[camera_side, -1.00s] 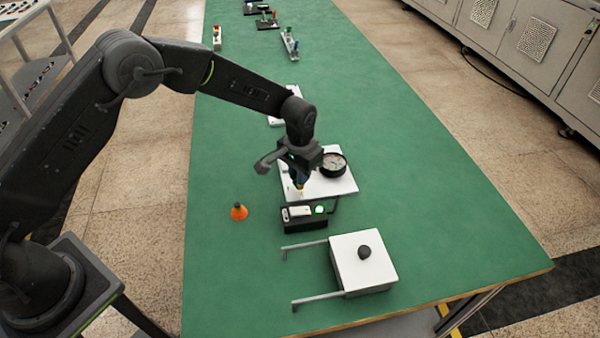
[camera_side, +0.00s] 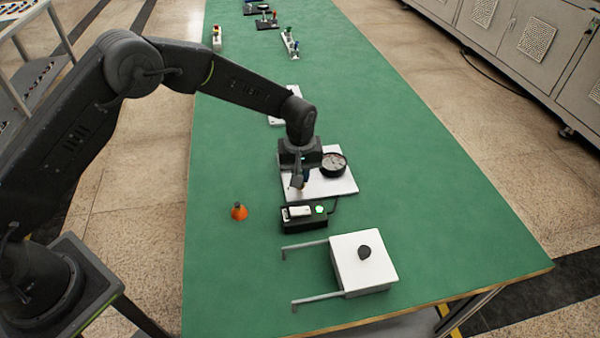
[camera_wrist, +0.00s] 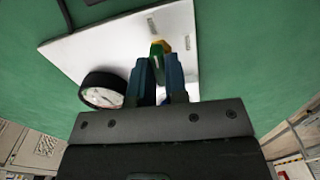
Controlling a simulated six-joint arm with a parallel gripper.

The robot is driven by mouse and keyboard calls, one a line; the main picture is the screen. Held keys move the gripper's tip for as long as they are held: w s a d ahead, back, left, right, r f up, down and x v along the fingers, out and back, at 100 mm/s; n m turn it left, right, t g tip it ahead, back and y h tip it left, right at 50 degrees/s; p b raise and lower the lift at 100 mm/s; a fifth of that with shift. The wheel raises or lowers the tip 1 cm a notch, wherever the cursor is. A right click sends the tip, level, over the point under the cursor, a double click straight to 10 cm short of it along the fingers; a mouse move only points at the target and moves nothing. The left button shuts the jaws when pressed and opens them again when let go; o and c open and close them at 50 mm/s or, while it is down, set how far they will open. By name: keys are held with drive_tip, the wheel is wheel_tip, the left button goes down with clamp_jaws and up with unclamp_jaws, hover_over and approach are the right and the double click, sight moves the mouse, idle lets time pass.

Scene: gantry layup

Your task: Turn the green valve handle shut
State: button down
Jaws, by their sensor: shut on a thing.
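In the wrist view the green valve handle (camera_wrist: 157,50) shows between the tips of my gripper (camera_wrist: 160,62), with a yellow part at its far end. My blue fingers are shut on the handle from both sides. The handle stands over a white plate (camera_wrist: 95,50), beside a round black-rimmed gauge (camera_wrist: 103,90). In the side view my gripper (camera_side: 301,182) points down over the left part of the white plate (camera_side: 335,187), left of the gauge (camera_side: 333,165). There the handle is mostly hidden by my gripper.
A black box (camera_side: 303,218) with a lit green button stands just in front of the plate. A white box (camera_side: 363,263) with a dark knob and two grey bars is nearer. The green table (camera_side: 430,190) is clear to the right.

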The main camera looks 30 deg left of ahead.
drive_tip(key=shift+n, duration=0.6)
drive_tip(key=c, duration=1.1)
unclamp_jaws()
drive_tip(key=shift+c, duration=0.2)
wheel_tip(320, 180, up, 14)
